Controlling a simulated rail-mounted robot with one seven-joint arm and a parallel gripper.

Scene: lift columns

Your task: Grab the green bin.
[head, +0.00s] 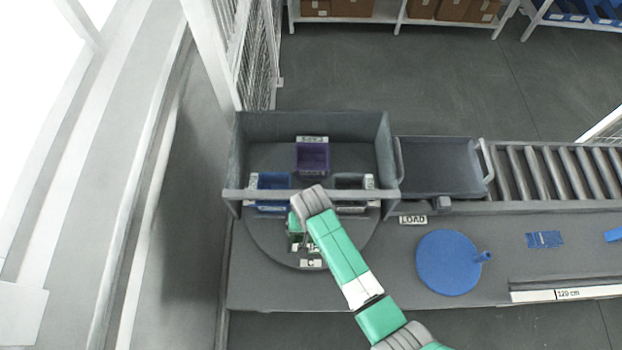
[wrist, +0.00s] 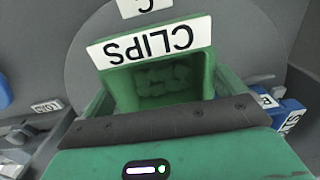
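In the head view the green bin (head: 293,240) sits at the front of a grey turntable (head: 262,238), partly hidden under my arm. My gripper (head: 298,212) is over it. In the wrist view, green parts lie along both sides of the bin, in front of my gripper's dark edge. The fingertips are not clear, so I cannot tell whether they touch the bin.
A blue bin (head: 272,181), a purple bin (head: 312,157) and a dark bin (head: 352,182) share the turntable, inside a grey walled enclosure (head: 258,128). A grey tray (head: 440,165) and roller conveyor (head: 560,170) stand right. A blue disc (head: 446,264) lies on the bench.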

